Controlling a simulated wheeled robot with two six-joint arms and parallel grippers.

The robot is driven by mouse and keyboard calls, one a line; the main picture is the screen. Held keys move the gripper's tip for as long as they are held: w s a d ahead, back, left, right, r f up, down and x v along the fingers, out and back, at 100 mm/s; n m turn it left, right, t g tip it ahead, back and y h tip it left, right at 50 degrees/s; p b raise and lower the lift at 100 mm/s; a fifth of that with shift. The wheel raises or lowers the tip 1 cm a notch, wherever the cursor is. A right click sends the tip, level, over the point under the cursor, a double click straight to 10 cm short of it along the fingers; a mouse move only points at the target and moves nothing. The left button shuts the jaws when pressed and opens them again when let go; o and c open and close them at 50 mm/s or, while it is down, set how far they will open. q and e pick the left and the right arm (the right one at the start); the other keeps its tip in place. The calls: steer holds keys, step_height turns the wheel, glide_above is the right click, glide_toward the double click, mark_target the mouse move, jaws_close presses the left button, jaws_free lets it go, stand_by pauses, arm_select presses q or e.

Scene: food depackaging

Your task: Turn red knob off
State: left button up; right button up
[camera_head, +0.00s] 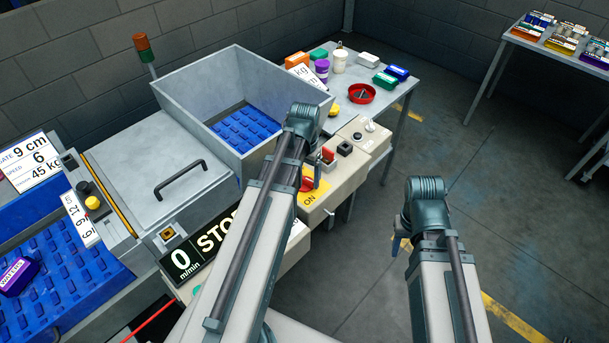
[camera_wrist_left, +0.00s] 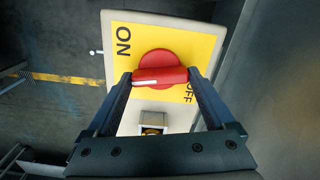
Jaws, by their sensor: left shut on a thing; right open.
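The red knob (camera_head: 307,184) sits on a yellow plate (camera_head: 316,196) on the front of a beige control box. In the left wrist view the knob (camera_wrist_left: 160,62) has a raised bar handle with a white line toward its left end. The bar lies nearly level in that picture, with ON at upper left and OFF at lower right. My left gripper (camera_wrist_left: 160,78) is shut on this bar, one finger at each end. In the head view my left arm hides most of that gripper. My right gripper (camera_head: 399,244) is open, apart from the box, and partly hidden by its arm.
The control box also carries a red switch (camera_head: 328,153) and a black button (camera_head: 344,148). A sign (camera_head: 190,262) reads 0 m/min STOP. A grey bin (camera_head: 165,90) stands behind. A table with a red bowl (camera_head: 362,94) is farther back.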

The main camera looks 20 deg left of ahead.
arm_select(q)
steer(key=n, duration=0.4)
steer(key=shift+n, duration=0.3)
steer(key=n, duration=0.3)
steer(key=shift+n, duration=0.3)
steer(key=n, duration=0.3)
steer(key=shift+n, duration=2)
steer(key=o, duration=1.1)
steer(key=shift+r, duration=0.1)
